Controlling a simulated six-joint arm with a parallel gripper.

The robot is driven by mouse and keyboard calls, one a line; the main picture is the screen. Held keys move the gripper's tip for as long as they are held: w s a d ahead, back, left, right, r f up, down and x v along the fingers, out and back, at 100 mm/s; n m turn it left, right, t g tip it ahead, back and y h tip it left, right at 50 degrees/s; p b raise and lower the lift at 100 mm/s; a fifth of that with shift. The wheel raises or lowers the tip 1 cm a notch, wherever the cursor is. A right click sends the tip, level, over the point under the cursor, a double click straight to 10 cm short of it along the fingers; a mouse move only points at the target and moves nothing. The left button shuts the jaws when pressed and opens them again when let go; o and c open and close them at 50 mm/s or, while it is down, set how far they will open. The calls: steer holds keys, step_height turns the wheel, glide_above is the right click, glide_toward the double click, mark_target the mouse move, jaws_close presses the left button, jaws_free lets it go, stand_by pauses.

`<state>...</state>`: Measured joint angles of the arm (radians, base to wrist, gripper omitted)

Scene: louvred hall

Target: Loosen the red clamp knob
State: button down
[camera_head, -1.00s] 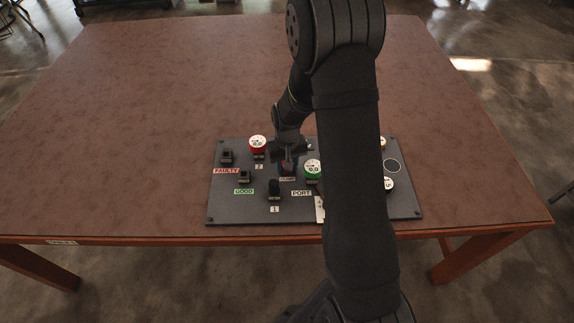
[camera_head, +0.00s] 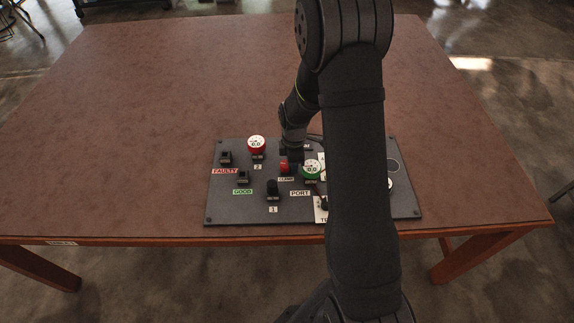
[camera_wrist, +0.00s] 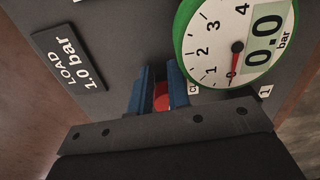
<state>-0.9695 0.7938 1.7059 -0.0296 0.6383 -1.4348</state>
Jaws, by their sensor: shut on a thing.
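The red clamp knob (camera_head: 284,167) sits on the dark panel, just left of the green-rimmed gauge and above a small white label. My gripper (camera_head: 291,158) is down at the knob. In the wrist view the blue fingers of my gripper (camera_wrist: 158,88) stand on both sides of the red knob (camera_wrist: 161,97) and are shut on it. Only a small part of the knob shows between them. How far it is turned cannot be seen.
The panel (camera_head: 235,212) lies on a brown table (camera_head: 130,120). A green-rimmed gauge (camera_head: 311,168) reading 0.0 is close to my fingers; a red-rimmed gauge (camera_head: 256,144) stands further left. Dark fittings stand by the FAULTY (camera_head: 225,171) and GOOD (camera_head: 242,191) labels. The table's left side is clear.

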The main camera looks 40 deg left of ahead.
steer(key=shift+s+a+n, duration=0.85)
steer(key=shift+s+n, duration=0.15)
steer(key=shift+s, duration=0.05)
steer(key=c, duration=1.6)
jaws_free()
steer(key=shift+s+d, duration=0.1)
steer(key=shift+d, duration=0.05)
steer(key=shift+o, duration=0.2)
steer(key=shift+s+a+r, duration=0.1)
steer(key=shift+a+r, duration=0.05)
steer(key=shift+r, duration=1.3)
steer(key=shift+s+a+r, duration=0.1)
steer(key=shift+r, duration=1.35)
steer(key=shift+w+d+r, duration=0.1)
steer(key=shift+d+r, duration=0.1)
steer(key=shift+r, duration=0.45)
steer(key=shift+r, duration=0.1)
step_height(320, 180, up, 17)
steer(key=shift+r, duration=0.1)
glide_above(286, 164)
step_height(286, 164, down, 18)
steer(key=shift+f, duration=0.25)
